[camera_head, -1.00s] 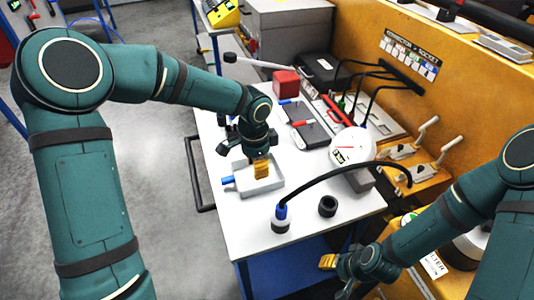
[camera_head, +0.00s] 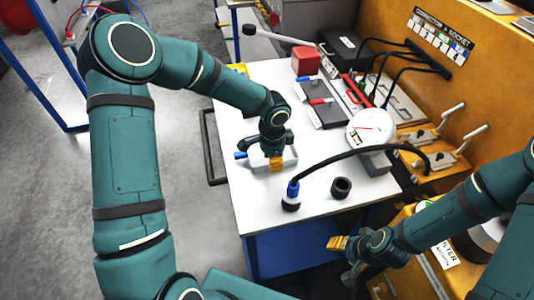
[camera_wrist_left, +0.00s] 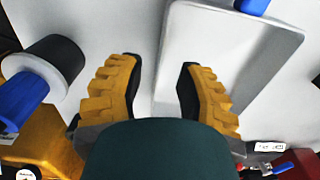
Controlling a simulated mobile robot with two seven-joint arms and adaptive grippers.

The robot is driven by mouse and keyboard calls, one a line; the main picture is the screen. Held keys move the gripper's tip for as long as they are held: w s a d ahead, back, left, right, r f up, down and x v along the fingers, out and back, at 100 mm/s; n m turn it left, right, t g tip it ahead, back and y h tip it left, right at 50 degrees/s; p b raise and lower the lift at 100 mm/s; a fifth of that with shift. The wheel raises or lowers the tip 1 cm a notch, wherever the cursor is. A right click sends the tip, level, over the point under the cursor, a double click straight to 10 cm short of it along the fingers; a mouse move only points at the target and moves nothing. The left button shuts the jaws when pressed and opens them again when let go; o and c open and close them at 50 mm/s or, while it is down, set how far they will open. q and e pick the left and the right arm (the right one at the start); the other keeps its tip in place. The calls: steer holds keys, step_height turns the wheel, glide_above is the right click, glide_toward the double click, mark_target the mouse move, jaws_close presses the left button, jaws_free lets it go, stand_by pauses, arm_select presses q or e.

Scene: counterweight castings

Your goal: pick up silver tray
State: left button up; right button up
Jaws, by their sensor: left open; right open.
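The silver tray (camera_head: 290,161) is a shallow, pale grey rectangular tray lying on the white tabletop, partly hidden by my left gripper in the head view. My left gripper (camera_head: 276,164) points down at the tray's near side, open and with nothing between its yellow fingers. In the left wrist view the tray (camera_wrist_left: 232,48) fills the upper right. There the left gripper's fingers (camera_wrist_left: 158,88) appear on either side of one tray wall, the right finger over the tray's inside. I cannot tell their height. My right gripper (camera_head: 338,243) is open and empty, off the table's near right side.
A blue-ended connector (camera_head: 291,196) with a black cable and a black ring (camera_head: 341,187) stand near the tray. A white round gauge (camera_head: 371,129), a red box (camera_head: 305,61) and dark flat devices (camera_head: 322,104) sit farther right and back. The tabletop's near left is clear.

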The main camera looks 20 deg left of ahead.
arm_select(q)
steer(key=shift+f, duration=1.5)
jaws_close()
